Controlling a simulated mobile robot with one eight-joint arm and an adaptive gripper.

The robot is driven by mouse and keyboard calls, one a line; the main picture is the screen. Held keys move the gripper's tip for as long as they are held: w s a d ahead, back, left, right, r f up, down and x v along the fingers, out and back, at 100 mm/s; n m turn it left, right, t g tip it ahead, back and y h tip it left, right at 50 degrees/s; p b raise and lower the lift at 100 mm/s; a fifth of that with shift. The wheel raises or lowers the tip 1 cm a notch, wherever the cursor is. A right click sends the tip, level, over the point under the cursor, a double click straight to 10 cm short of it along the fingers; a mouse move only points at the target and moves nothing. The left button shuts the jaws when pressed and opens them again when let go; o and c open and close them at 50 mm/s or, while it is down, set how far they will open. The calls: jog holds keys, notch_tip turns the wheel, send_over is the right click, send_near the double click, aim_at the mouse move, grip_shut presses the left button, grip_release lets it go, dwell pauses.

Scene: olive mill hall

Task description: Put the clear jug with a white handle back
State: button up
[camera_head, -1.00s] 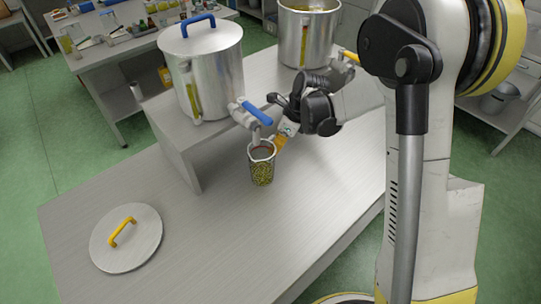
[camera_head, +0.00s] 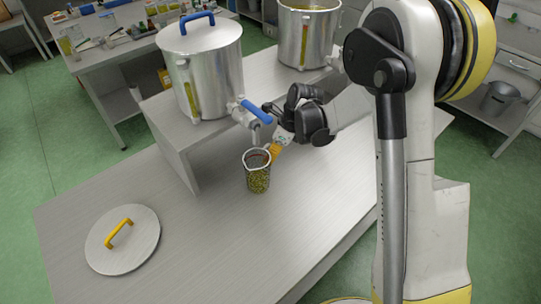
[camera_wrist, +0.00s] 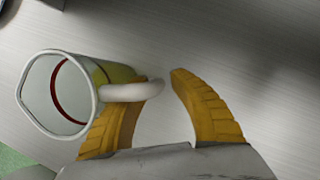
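The clear jug (camera_head: 257,178) with a white handle stands upright on the grey bench, just in front of the lidded steel drum's tap (camera_head: 257,112). Yellow-green shows through its lower part. In the wrist view the jug (camera_wrist: 68,95) lies at the left, with a red ring inside and its white handle (camera_wrist: 135,91) pointing right. My gripper (camera_head: 274,149) is at the handle side of the jug. In the wrist view its yellow fingers (camera_wrist: 156,84) are spread, with the handle's end between them. A gap shows between the handle and the right finger.
The lidded drum (camera_head: 207,75) stands on a raised shelf (camera_head: 165,130) behind the jug. Another steel pot (camera_head: 306,40) stands behind my gripper. A round lid (camera_head: 140,250) with a yellow handle lies at the bench's front left. The bench between lid and jug is clear.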

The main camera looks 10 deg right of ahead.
jog(key=s+d+r+n+t+h+p, duration=0.1)
jog(key=s+d+r+n, duration=0.2)
jog(key=r, duration=0.4)
jog(key=s+d+r+n+t+p, duration=0.1)
jog(key=s+d+r+n, duration=0.2)
jog(key=r, duration=0.4)
jog(key=s+d+r+n+h+p, duration=0.1)
jog(key=s+r+n, duration=0.2)
jog(key=s+r, duration=0.35)
jog(key=s+d+r+n+t+h, duration=0.1)
jog(key=s+d+n+t, duration=0.1)
jog(key=s+n, duration=0.3)
jog(key=s+d+r+n+t, duration=0.2)
jog(key=s+n, duration=0.4)
jog(key=n, duration=0.3)
jog(key=shift+r+h, duration=0.25)
jog(key=shift+h, duration=0.15)
jog(key=shift+d, duration=0.1)
